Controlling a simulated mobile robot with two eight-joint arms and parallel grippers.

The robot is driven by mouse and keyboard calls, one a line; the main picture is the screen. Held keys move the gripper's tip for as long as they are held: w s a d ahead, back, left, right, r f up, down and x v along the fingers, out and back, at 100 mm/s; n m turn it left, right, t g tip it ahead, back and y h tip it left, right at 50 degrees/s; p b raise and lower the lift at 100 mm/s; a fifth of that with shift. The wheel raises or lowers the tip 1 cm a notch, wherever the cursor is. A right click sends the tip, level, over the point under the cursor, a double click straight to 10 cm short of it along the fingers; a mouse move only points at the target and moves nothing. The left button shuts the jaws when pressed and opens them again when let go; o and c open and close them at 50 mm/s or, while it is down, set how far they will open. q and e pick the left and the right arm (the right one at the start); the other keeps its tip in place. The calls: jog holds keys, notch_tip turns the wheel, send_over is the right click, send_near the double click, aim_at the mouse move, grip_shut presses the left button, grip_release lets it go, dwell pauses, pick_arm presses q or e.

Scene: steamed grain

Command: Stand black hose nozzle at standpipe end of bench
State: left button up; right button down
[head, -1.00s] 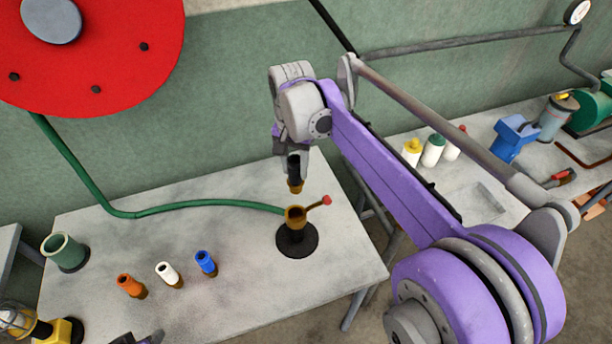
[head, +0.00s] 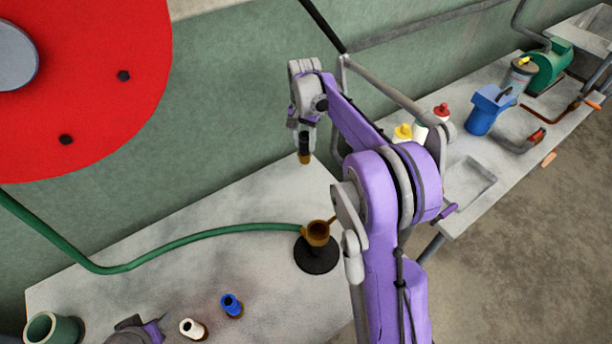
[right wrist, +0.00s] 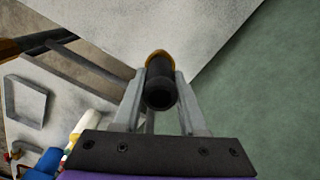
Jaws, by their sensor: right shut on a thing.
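The black hose nozzle (head: 305,146) with a brass end hangs upright, brass end down, in my right gripper (head: 304,134), above the back right part of the bench (head: 200,260). In the right wrist view the nozzle (right wrist: 160,85) sits between the two fingers of the right gripper (right wrist: 160,95), which are shut on it. The brass standpipe (head: 317,234) on its round black base stands at the bench's right end, nearer to me than the nozzle. The nozzle is apart from it. A part of my left gripper (head: 135,332) shows at the bottom edge; its fingertips are not clear.
A white nozzle (head: 192,328) and a blue nozzle (head: 231,305) stand at the front. A green cup (head: 52,328) is at front left. A green hose (head: 180,238) runs to the standpipe. A second bench with bottles and a blue jug (head: 488,110) is at right.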

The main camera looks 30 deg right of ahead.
notch_tip(320, 180, down, 10)
jog(key=shift+d+r, duration=0.1)
dwell(0.4)
jog(key=shift+f, duration=0.25)
jog(key=shift+c, duration=2.3)
grip_release()
jog(key=shift+r, duration=0.15)
